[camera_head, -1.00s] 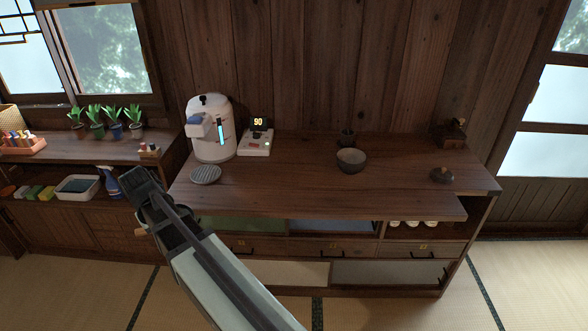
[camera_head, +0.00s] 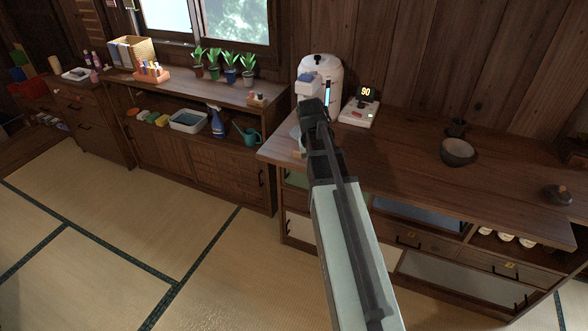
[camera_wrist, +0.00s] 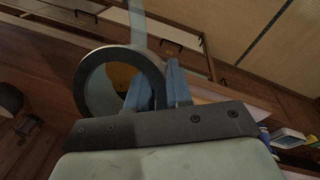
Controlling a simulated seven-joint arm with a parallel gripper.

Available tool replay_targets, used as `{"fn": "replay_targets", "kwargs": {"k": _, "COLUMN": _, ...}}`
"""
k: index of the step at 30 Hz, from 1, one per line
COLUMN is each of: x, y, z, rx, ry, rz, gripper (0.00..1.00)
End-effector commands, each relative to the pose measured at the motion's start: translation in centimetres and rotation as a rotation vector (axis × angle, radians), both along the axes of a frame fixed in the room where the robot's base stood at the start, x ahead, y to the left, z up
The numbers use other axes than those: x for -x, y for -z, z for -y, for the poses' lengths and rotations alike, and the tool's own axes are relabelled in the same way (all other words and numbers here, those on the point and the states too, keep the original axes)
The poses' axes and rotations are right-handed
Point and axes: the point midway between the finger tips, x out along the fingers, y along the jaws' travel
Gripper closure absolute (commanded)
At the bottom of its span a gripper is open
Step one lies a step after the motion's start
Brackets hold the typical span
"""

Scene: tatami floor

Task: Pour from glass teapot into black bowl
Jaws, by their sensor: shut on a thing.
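The black bowl (camera_head: 458,152) stands upright on the wooden counter, right of centre in the head view. My gripper (camera_head: 313,112) is near the counter's left end, in front of the white machine and well left of the bowl. In the wrist view, my gripper (camera_wrist: 158,80) has its blue-grey fingers close together, beside a dark ring with clear glass. I take this to be the glass teapot (camera_wrist: 82,88), held at the fingers. In the head view, my arm hides most of the teapot.
The white machine (camera_head: 321,72) and a scale-like device reading 90 (camera_head: 359,112) stand at the counter's back left. A small dark cup (camera_head: 456,127) is behind the bowl. A dark lidded item (camera_head: 558,195) is at the right. The counter between device and bowl is clear.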

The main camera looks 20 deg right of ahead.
Motion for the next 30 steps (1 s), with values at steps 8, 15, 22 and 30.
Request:
{"fn": "replay_targets", "kwargs": {"k": 8, "x": 1.0, "y": -0.8, "z": 8.3, "rx": 0.001, "ry": 0.129, "rz": 0.0, "gripper": 1.0}}
{"fn": "replay_targets", "kwargs": {"k": 15, "x": 2.2, "y": -1.6, "z": 15.5, "rx": 0.002, "ry": 0.237, "rz": -0.001, "gripper": 1.0}}
{"fn": "replay_targets", "kwargs": {"k": 22, "x": 3.6, "y": -2.5, "z": 22.8, "rx": 0.003, "ry": 0.342, "rz": -0.002, "gripper": 1.0}}
{"fn": "replay_targets", "kwargs": {"k": 30, "x": 5.6, "y": -3.9, "z": 31.9, "rx": 0.003, "ry": 0.453, "rz": -0.002, "gripper": 1.0}}
